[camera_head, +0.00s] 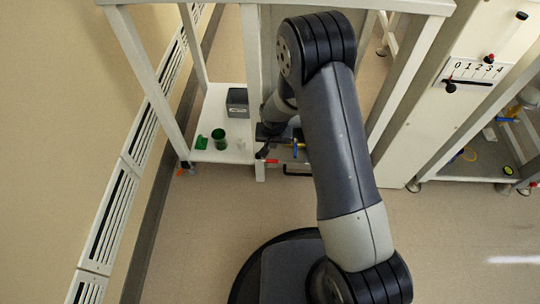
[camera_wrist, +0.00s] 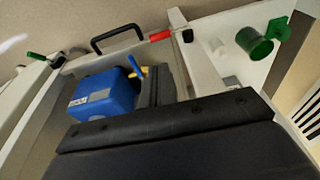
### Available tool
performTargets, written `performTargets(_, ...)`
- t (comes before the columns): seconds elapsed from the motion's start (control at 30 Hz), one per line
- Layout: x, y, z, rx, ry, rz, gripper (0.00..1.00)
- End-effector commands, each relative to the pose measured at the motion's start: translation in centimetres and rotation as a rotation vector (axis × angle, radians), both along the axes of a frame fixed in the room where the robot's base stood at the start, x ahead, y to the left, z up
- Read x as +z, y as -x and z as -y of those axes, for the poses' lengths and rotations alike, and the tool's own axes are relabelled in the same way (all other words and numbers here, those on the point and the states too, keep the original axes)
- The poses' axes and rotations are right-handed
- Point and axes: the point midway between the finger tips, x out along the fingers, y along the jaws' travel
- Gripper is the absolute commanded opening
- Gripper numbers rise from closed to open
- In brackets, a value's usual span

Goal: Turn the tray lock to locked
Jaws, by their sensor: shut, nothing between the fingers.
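A small lever with a red grip (camera_wrist: 160,36) sits at the frame corner beside a black pull handle (camera_wrist: 117,37) in the wrist view; I take it for the tray lock, but no label is readable. The red grip (camera_head: 267,160) and the handle (camera_head: 297,174) also show low on the white stand in the head view. My gripper (camera_head: 266,140) is shut and empty, close above the red grip and partly hidden by my arm. Contact between them cannot be told. A dark block of my own wrist fills the lower wrist view.
A blue box (camera_wrist: 105,95) with a yellow lever lies behind the handle. A green cup (camera_head: 219,139) and a grey box (camera_head: 238,102) stand on the white shelf (camera_head: 222,120) to the left. A green-gripped lever (camera_wrist: 36,56) is at the frame's other side. The floor in front is open.

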Motion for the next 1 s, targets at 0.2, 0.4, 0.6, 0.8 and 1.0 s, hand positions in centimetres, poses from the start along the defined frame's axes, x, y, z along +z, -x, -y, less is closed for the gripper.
performTargets(0.2,-4.0,-0.5,0.0,0.003,0.004,-0.005,0.00)
performTargets(0.4,-8.4,-1.4,-0.1,0.004,0.005,-0.006,0.00)
performTargets(0.6,-11.7,-2.1,-0.1,0.006,0.003,-0.004,0.00)
performTargets(0.8,-13.2,-2.5,-0.2,0.007,0.003,-0.003,0.00)
performTargets(1.0,-13.4,-2.5,-0.2,0.008,0.003,-0.003,0.00)
